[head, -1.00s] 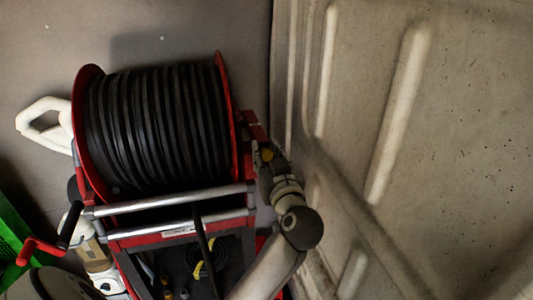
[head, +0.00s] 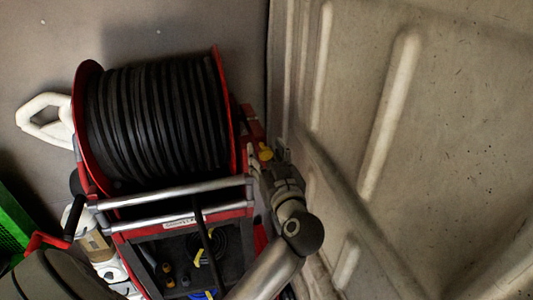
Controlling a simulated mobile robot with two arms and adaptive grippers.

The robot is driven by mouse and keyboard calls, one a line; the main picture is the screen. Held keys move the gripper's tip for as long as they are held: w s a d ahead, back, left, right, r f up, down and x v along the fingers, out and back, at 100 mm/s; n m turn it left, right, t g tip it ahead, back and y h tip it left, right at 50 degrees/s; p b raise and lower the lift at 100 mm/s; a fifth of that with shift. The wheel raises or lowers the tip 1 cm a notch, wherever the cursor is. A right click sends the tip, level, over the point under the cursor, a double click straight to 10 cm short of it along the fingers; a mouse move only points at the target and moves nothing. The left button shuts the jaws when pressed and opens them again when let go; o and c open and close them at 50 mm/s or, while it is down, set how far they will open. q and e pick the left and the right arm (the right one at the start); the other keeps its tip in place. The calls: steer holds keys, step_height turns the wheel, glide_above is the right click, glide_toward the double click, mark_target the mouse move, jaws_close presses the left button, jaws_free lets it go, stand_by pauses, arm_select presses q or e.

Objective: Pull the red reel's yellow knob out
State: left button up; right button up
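The red reel (head: 85,140), wound with black hose, stands against the wall. Its yellow knob (head: 265,152) is on a red bracket at the reel's right side. My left gripper (head: 277,160) is right at the knob, its fingers just right of and below it in the picture. The knob's near face shows. Whether the fingers touch or enclose it, and how far apart they are, is too small and dark to tell. My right gripper is not in view.
A ribbed wall panel (head: 440,150) rises close on the right of my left gripper. Silver bars (head: 170,193) cross the reel's front. A red crank with a black handle (head: 73,217) juts out at the left, near a green crate (head: 15,230).

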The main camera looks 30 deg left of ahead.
arm_select(q)
steer(key=shift+s+d+f, duration=0.1)
steer(key=shift+s+d, duration=0.1)
steer(key=shift+d, duration=0.05)
steer(key=v, duration=1.1)
steer(key=shift+s+d, duration=0.1)
